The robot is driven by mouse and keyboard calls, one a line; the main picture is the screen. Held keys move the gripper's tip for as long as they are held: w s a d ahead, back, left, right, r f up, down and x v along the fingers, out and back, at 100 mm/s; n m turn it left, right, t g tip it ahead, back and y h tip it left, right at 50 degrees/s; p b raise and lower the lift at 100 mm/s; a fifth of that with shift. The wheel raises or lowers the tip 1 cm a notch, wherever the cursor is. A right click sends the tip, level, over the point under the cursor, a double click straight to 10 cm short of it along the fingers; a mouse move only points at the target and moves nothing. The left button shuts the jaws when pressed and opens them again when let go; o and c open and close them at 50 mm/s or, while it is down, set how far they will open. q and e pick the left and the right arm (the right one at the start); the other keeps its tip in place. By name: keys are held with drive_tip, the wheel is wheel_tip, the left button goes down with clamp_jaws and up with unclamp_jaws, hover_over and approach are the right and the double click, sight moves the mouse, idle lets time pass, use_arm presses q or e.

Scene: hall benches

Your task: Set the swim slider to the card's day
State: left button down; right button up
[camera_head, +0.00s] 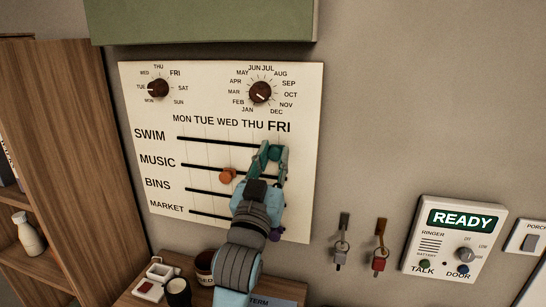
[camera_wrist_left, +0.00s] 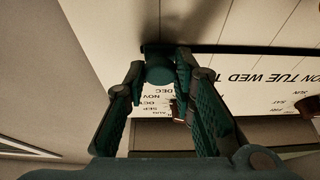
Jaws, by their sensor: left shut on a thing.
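The wall board (camera_head: 140,90) has SWIM, MUSIC, BINS and MARKET rows under the day labels MON to FRI. My left gripper (camera_head: 274,150) is shut on the teal swim slider knob (camera_head: 272,153), near the right end of the swim track (camera_head: 215,141), about below FRI. In the left wrist view the knob (camera_wrist_left: 160,72) sits between the two fingers, against the board. An orange knob (camera_head: 226,176) is on the music row, left of the gripper. The arm hides parts of the lower tracks. I cannot make out a card with a day. My right gripper is not in view.
Two dials (camera_head: 158,89) (camera_head: 260,92) are at the board's top. Keys (camera_head: 341,250) hang on hooks to the right, beside an intercom (camera_head: 455,240) reading READY. A wooden shelf (camera_head: 65,120) stands left. A mug (camera_head: 205,266) and small items are on the bench below.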

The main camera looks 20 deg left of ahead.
use_arm(q)
drive_tip(key=c, duration=1.5)
unclamp_jaws()
drive_tip(key=shift+c, duration=0.2)
drive_tip(key=shift+o, duration=0.9)
drive_tip(key=shift+d, duration=0.3)
drive_tip(key=shift+s+f, duration=0.2)
drive_tip(key=shift+s, duration=0.1)
drive_tip(key=v, duration=0.6)
drive_tip(key=shift+s+d, duration=0.2)
drive_tip(key=shift+s, duration=0.15)
drive_tip(key=shift+w+a+f, duration=0.1)
drive_tip(key=shift+f, duration=0.05)
